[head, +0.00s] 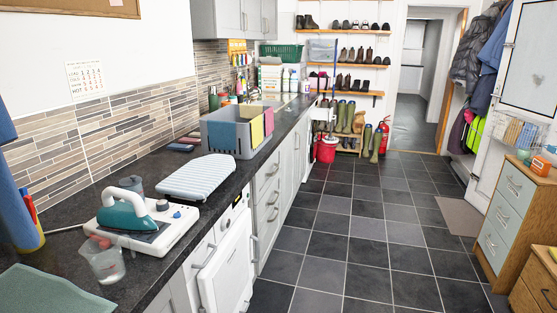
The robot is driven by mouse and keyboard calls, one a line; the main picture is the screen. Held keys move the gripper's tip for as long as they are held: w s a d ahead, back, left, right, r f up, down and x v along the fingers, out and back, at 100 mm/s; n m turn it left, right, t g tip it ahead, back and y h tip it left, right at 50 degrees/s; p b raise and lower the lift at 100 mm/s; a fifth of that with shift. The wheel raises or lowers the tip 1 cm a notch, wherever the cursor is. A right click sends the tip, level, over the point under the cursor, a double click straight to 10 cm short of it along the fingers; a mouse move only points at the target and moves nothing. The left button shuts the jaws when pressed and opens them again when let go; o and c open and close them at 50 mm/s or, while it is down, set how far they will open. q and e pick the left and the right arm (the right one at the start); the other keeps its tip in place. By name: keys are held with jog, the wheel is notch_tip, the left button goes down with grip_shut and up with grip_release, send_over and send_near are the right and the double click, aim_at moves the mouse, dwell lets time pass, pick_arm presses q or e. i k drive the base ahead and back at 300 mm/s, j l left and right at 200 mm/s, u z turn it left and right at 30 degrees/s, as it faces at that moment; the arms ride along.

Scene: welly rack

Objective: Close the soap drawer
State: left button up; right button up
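A white front-loading washing machine (228,267) stands under the dark worktop at lower centre-left, seen steeply from the side. Its upper front strip carries a small dark display (238,204). A thin light edge with a dark gap (205,256) shows at the near upper part of its front, where a soap drawer could be. I cannot tell for certain that this is the drawer, or how far out it stands. Neither of my grippers is in view.
A steam iron on its base (148,218), a clear cup (104,261), a striped ironing pad (197,177) and a grey divided bin (228,133) stand on the worktop. The tiled floor (345,245) is clear. A wooden drawer unit (510,222) stands right.

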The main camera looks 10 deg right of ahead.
aim_at(316, 113)
jog(key=i+l+z, duration=0.4)
jog(key=i, duration=0.6)
jog(key=i+l+z, duration=0.1)
jog(key=i+z, duration=0.35)
jog(key=i, duration=2.8)
jog(key=i+u, duration=0.2)
jog(key=i, duration=0.2)
jog(key=i+l+u, duration=0.2)
jog(key=i, duration=0.2)
jog(key=i+l+u, duration=0.1)
jog(key=i+u, duration=0.15)
jog(key=i, duration=0.15)
jog(key=i+u, duration=0.2)
jog(key=u, duration=0.15)
jog(key=i+l+u, duration=0.15)
jog(key=u, duration=0.25)
